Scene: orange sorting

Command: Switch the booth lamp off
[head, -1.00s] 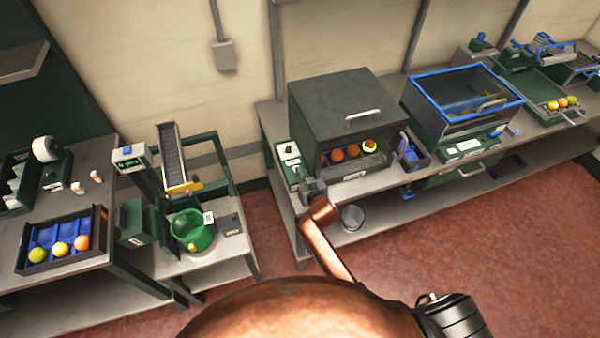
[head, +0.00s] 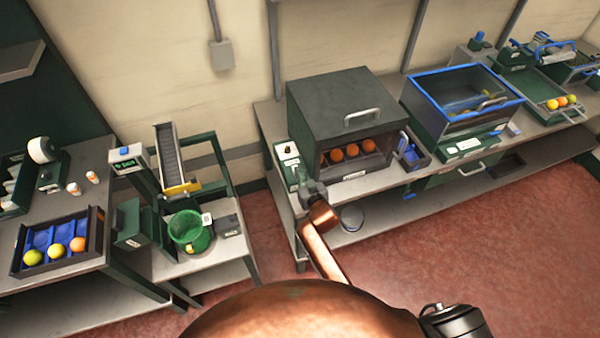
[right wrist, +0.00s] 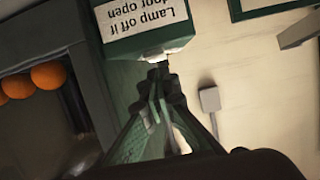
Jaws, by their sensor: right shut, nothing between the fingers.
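The booth (head: 340,92) is a dark grey box with a handle and an open front. Three oranges (head: 352,151) sit inside, all plain orange, with no bright glow. In the right wrist view the green box (right wrist: 150,48) carries an upside-down label reading "Lamp off if door open". My right gripper (head: 308,188) is shut and empty in front of the switch box. Its tips (right wrist: 158,72) are close to the box; contact is unclear. My left gripper is out of view.
A blue-framed glass case (head: 462,100) stands right of the booth on the same bench. At left are a fruit tray (head: 100,240), a conveyor (head: 172,155) and a green bucket (head: 190,232). Red floor lies open between the benches.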

